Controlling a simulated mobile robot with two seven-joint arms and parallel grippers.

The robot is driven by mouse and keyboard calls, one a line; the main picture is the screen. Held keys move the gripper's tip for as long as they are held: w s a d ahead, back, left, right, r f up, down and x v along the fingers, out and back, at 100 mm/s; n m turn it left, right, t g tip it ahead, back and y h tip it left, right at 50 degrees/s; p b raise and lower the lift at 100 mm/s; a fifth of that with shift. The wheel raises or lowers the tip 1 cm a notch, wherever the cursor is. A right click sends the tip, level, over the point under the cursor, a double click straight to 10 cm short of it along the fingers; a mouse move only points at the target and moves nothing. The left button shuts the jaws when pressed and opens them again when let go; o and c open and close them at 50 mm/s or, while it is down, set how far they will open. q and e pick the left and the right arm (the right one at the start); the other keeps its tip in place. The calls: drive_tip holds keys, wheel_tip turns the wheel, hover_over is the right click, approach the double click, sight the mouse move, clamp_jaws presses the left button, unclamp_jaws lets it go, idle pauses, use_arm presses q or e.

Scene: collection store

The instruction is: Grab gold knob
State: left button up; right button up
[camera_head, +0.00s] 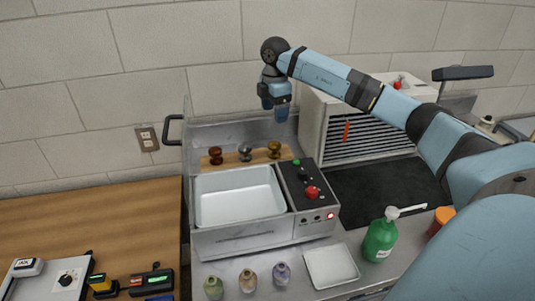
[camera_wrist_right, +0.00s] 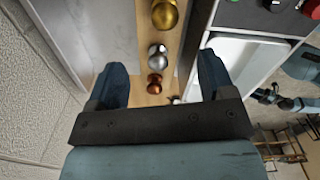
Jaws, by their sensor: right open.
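The gold knob (camera_head: 274,147) stands at the right end of a wooden strip (camera_head: 288,152) behind the white basin. A silver knob (camera_head: 245,152) and a copper-red knob (camera_head: 215,155) stand to its left on the same strip. My right gripper (camera_head: 276,108) is open and empty, pointing down above the gold knob and apart from it. In the right wrist view the gold knob (camera_wrist_right: 165,14) is at the top edge, and the silver knob (camera_wrist_right: 157,56) and copper-red knob (camera_wrist_right: 154,84) show between the open fingers (camera_wrist_right: 160,88). My left gripper is not in view.
A white basin (camera_head: 205,221) and a dark control panel with a red button (camera_head: 312,192) sit in front of the strip. A white slatted unit (camera_head: 313,125) stands close on the right. A green bottle (camera_head: 380,238), a white tray (camera_head: 331,281) and small bottles stand in front.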

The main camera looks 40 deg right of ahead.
sight(275, 143)
wheel_tip(275, 143, down, 3)
drive_tip(key=shift+r, duration=0.1)
wheel_tip(275, 143, down, 6)
drive_tip(key=shift+r+p, duration=0.1)
drive_tip(key=shift+p, duration=0.45)
drive_tip(key=f, duration=0.2)
drive_tip(key=f+p, duration=0.1)
drive_tip(key=f, duration=0.1)
drive_tip(key=shift+s+f, duration=0.1)
drive_tip(key=shift+s, duration=0.25)
drive_tip(key=shift+f, duration=0.55)
drive_tip(key=c, duration=1)
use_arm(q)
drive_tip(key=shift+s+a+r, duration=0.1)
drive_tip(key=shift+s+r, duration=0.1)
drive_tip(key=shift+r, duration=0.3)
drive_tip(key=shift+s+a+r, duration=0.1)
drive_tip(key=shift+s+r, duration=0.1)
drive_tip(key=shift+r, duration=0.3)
use_arm(e)
drive_tip(key=shift+c, duration=0.5)
drive_tip(key=shift+r, duration=0.15)
